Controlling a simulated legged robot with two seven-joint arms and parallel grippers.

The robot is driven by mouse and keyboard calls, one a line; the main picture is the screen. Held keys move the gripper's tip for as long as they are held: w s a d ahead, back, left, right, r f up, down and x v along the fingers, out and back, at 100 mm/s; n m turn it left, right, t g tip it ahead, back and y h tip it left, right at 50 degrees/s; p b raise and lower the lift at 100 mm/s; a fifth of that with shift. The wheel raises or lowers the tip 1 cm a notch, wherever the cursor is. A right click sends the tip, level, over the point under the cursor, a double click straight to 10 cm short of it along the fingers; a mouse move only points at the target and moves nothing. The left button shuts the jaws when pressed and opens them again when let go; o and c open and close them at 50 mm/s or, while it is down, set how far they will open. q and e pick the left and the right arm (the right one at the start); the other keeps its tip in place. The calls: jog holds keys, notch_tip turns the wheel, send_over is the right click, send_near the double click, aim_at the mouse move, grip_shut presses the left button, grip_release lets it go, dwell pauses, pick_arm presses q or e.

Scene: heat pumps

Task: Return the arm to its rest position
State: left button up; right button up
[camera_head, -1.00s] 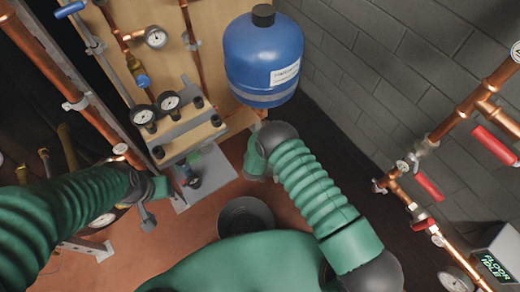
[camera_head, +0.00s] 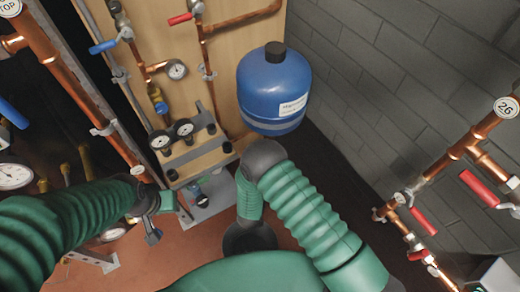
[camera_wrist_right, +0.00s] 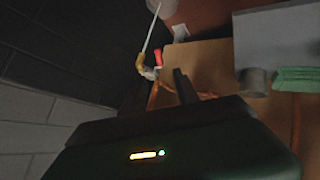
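My right arm (camera_head: 305,215) in its green sleeve comes up from the lower right in the head view. It bends at a dark elbow below the blue tank, and the green forearm (camera_head: 250,197) hangs down from there. Its gripper is not visible in the head view. In the right wrist view, a dark finger of the right gripper (camera_wrist_right: 185,86) shows past the dark housing; its opening cannot be judged. My left arm (camera_head: 70,222) comes in from the left. Its small dark gripper (camera_head: 153,232) is over the floor, left of the manifold, and its opening is unclear.
A wooden panel (camera_head: 238,60) carries copper pipes, gauges and a manifold (camera_head: 195,150). Copper pipes with red handles (camera_head: 480,188) run along the right.

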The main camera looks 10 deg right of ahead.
notch_tip(320, 180, up, 16)
jog(key=w+m+g+y, duration=0.1)
jog(key=g+y, duration=0.2)
jog(key=y, duration=0.2)
jog(key=s+d+r+m+g+p, duration=0.1)
jog(key=s+d+r+g, duration=0.1)
jog(key=s+d+r, duration=0.45)
jog(key=s+d+r+g+p, duration=0.2)
jog(key=s+d+r, duration=0.2)
jog(key=s+r, duration=0.45)
jog(key=w+a+p+v, duration=0.1)
jog(key=w+p+v, duration=0.1)
jog(key=p+v, duration=1.3)
jog(key=shift+r+h+p, duration=0.4)
jog(key=shift+r+p, duration=0.25)
jog(key=shift+p, duration=0.6)
dwell(2.3)
